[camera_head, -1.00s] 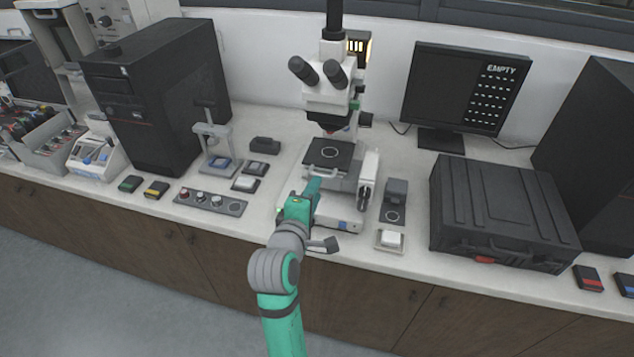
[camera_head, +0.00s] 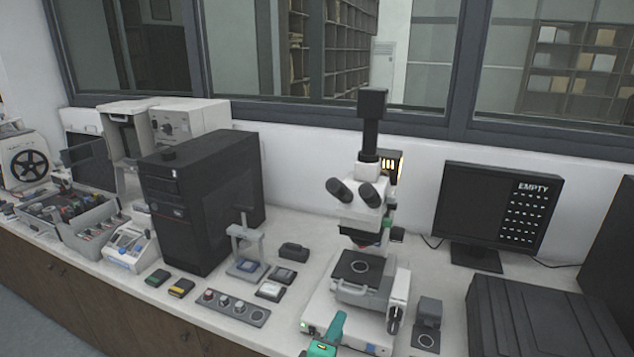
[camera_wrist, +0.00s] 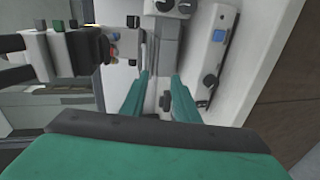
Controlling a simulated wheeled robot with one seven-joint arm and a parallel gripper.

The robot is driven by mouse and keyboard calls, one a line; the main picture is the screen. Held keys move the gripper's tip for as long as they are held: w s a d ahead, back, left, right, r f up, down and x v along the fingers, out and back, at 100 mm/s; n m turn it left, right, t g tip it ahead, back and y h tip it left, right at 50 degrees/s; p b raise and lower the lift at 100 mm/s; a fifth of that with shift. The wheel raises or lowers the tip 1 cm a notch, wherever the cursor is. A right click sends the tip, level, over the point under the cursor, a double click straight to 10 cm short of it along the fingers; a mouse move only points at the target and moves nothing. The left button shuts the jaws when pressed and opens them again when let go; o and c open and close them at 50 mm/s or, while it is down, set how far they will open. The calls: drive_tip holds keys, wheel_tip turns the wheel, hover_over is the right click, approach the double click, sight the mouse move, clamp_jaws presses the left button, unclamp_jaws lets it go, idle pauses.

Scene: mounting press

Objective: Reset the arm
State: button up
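My gripper shows in the wrist view (camera_wrist: 160,80) with two green fingers apart and a visible gap between them; nothing is held. In the head view only a green part of my arm's end shows at the bottom edge, in front of the base of the white microscope (camera_head: 345,305). The rest of the arm is below the picture. The microscope has dark eyepieces and a black stage plate (camera_head: 358,267) with a ring mark.
A black computer tower (camera_head: 200,200) stands left of the microscope, with a small press stand (camera_head: 246,250) and a knob panel (camera_head: 231,306) between. A monitor (camera_head: 497,212) reading "EMPTY" and a black case (camera_head: 545,315) are at right. Windows line the back.

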drive_tip(key=s+a+f+m+y, duration=0.2)
drive_tip(key=s+f, duration=0.6)
drive_tip(key=s, duration=0.1)
drive_tip(key=s+a+f+m+y, duration=0.2)
drive_tip(key=s+f+y, duration=0.1)
drive_tip(key=s+f, duration=0.6)
drive_tip(key=s+a+r+m+t, duration=0.1)
drive_tip(key=s+m, duration=0.8)
drive_tip(key=s, duration=1.3)
drive_tip(key=shift+s+r+y, duration=0.15)
drive_tip(key=shift+r+y, duration=0.1)
drive_tip(key=shift+y, duration=0.05)
idle(0.5)
